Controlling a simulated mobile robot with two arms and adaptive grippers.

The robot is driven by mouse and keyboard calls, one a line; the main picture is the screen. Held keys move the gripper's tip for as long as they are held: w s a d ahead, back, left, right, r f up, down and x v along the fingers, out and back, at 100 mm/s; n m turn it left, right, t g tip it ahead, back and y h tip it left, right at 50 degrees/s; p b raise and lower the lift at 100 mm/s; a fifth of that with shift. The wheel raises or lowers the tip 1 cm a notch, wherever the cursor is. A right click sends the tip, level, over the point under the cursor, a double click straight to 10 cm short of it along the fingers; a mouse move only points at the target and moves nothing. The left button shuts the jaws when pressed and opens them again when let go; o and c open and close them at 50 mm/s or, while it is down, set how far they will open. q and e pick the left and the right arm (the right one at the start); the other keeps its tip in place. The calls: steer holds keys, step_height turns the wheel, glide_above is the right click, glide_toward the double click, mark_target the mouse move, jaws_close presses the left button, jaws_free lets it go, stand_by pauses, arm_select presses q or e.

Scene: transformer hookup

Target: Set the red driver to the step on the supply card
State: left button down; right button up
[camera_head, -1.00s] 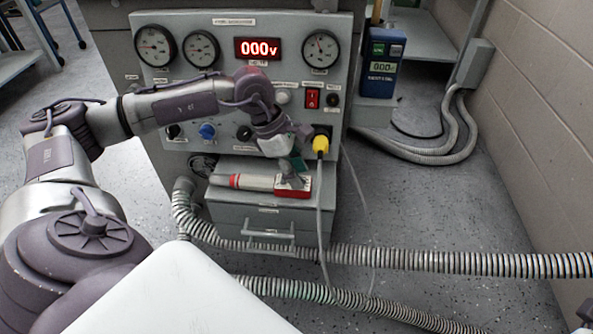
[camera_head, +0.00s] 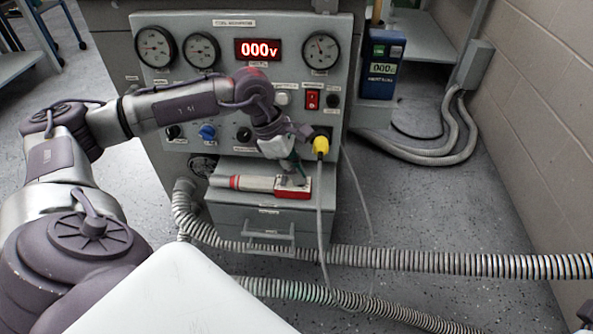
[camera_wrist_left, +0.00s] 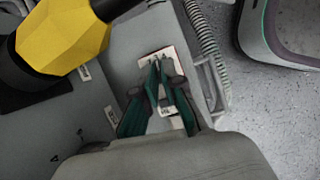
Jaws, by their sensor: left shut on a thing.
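The red driver (camera_head: 258,183) lies across the grey drawer unit, with a pale grey body, a red band near its left end and a red block-like right end. My left gripper (camera_head: 293,176) points down at that right end and is shut on it. In the left wrist view the green-sided fingers (camera_wrist_left: 160,70) close together over the red driver's white-topped, red-edged end (camera_wrist_left: 178,122). The fingers hide the exact contact. The step setting is too small to read. I cannot make out a supply card. My right gripper is not in view.
Behind is the grey panel (camera_head: 222,77) with dials, a red 000V display (camera_head: 257,49), knobs and a red switch (camera_head: 312,99). A yellow plug (camera_head: 320,146) with a hanging cable is close right of my gripper. A blue device (camera_head: 382,62) stands right. Ribbed hoses (camera_head: 450,261) cross the floor.

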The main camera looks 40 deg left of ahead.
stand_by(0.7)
arm_select(q)
steer(key=c, duration=1.2)
jaws_free()
steer(key=shift+o, duration=0.2)
steer(key=v, duration=1.2)
